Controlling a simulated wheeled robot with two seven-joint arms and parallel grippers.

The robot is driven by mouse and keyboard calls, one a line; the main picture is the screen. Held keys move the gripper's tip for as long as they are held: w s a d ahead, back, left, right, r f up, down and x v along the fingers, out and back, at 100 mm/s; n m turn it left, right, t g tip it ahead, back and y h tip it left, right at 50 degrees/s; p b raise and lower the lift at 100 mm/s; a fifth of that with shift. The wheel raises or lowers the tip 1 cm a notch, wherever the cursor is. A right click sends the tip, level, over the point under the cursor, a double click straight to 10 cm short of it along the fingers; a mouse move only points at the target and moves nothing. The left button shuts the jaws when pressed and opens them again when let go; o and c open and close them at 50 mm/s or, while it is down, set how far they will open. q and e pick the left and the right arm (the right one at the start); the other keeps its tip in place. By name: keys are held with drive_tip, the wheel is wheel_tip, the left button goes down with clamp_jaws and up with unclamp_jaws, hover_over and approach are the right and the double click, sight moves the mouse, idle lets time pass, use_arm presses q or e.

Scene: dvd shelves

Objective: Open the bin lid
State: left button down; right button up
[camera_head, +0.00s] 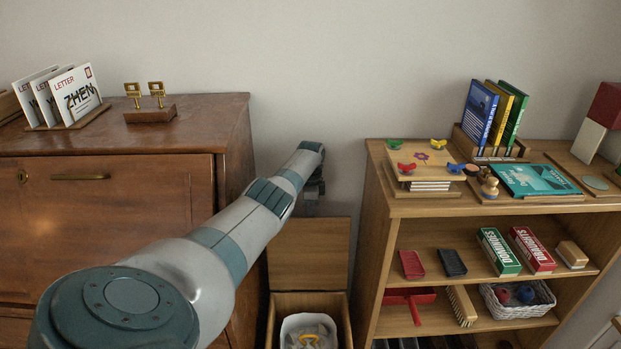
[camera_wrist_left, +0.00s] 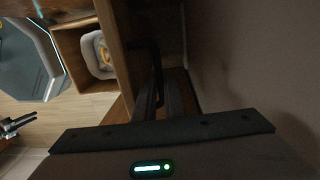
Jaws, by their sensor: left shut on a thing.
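The wooden bin (camera_head: 341,306) stands on the floor between the brown cabinet and the shelf. Its lid (camera_head: 308,252) is raised and stands about upright at the back, so the inside is in view; the bin also shows in the left wrist view (camera_wrist_left: 70,42). A white liner with a yellow item is inside. My left gripper (camera_head: 313,192) is at the top of the raised lid, partly hidden by its own arm. In the left wrist view its dark fingers (camera_wrist_left: 161,98) are shut on the lid, by a dark handle-like bar. My right gripper (camera_wrist_left: 22,124) seems to show small at the left edge; its jaws are unclear.
The brown cabinet (camera_head: 120,200) with letters (camera_head: 75,97) on top stands close on the left. The shelf (camera_head: 430,207) with books, boxes and a basket (camera_head: 515,308) stands close on the right. The wall is right behind the lid.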

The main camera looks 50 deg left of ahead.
use_arm(q)
drive_tip(key=shift+w+a+f, duration=0.1)
drive_tip(key=shift+a, duration=0.2)
drive_tip(key=c, duration=1.9)
unclamp_jaws()
drive_tip(key=shift+c, duration=0.2)
drive_tip(key=shift+o, duration=0.5)
drive_tip(key=shift+w+a+f, duration=0.25)
drive_tip(key=shift+f, duration=0.15)
drive_tip(key=shift+r, duration=0.15)
drive_tip(key=shift+w+r, duration=0.1)
drive_tip(key=shift+r, duration=0.15)
